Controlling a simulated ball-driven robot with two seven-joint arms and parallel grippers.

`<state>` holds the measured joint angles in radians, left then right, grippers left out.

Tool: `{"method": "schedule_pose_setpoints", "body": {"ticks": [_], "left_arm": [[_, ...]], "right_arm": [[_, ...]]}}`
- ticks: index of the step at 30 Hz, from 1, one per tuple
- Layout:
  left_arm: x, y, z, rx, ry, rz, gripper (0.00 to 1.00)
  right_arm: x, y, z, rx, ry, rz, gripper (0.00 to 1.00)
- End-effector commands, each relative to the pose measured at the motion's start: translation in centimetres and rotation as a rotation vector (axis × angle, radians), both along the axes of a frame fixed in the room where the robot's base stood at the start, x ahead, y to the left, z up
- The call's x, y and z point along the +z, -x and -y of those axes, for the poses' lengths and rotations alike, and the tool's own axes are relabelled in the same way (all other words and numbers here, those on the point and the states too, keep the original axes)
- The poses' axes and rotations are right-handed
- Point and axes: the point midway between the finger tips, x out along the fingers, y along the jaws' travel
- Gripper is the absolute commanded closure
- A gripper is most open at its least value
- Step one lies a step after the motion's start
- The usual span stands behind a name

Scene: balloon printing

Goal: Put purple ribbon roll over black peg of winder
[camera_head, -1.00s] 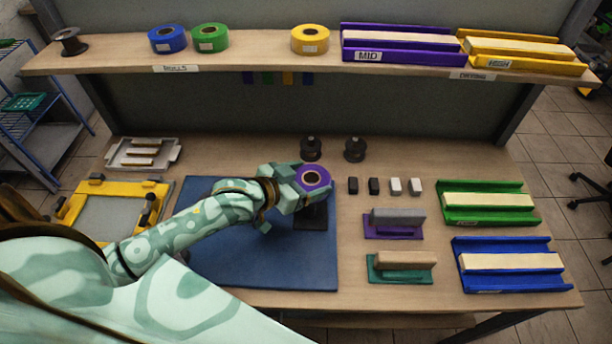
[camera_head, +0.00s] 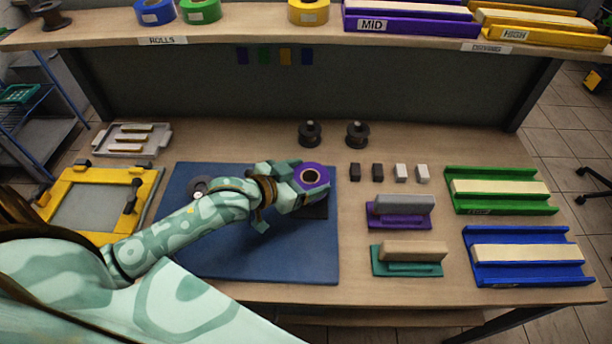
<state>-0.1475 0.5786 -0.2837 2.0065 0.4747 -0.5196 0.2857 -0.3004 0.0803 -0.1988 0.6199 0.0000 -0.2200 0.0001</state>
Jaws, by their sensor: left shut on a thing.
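The purple ribbon roll (camera_head: 323,180) is held flat, with its tan-rimmed core facing up and a dark centre. My left gripper (camera_head: 301,181) is shut on its left side. A dark base (camera_head: 317,211) shows just below the roll, over the right part of the blue mat (camera_head: 260,262); it looks like part of the winder. The black peg is not clearly seen, so I cannot tell whether the roll is around it or above it. A grey round part (camera_head: 198,186) shows behind my left forearm. My right gripper is out of view.
Two black spools (camera_head: 310,135) stand behind the mat. Small dark and white blocks, a purple-based stamp (camera_head: 400,220) and a teal-based one (camera_head: 406,268) lie to the right, before green and blue trays. A yellow frame (camera_head: 75,178) lies left. The shelf holds more rolls.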

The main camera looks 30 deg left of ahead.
Motion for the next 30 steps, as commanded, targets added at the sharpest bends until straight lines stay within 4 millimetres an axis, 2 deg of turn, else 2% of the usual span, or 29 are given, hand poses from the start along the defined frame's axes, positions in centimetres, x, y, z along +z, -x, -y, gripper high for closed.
{"method": "schedule_pose_setpoints", "body": {"ticks": [1,15,30], "left_arm": [[-0.6,0.0,0.0,0.000,0.000,-0.001,0.48],[-3.0,0.0,0.0,-0.001,-0.001,-0.003,0.48],[-5.9,0.0,0.0,0.001,-0.001,-0.002,0.48]], "right_arm": [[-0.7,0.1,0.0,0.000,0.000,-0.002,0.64],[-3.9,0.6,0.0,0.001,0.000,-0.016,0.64],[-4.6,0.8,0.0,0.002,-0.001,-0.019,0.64]]}}
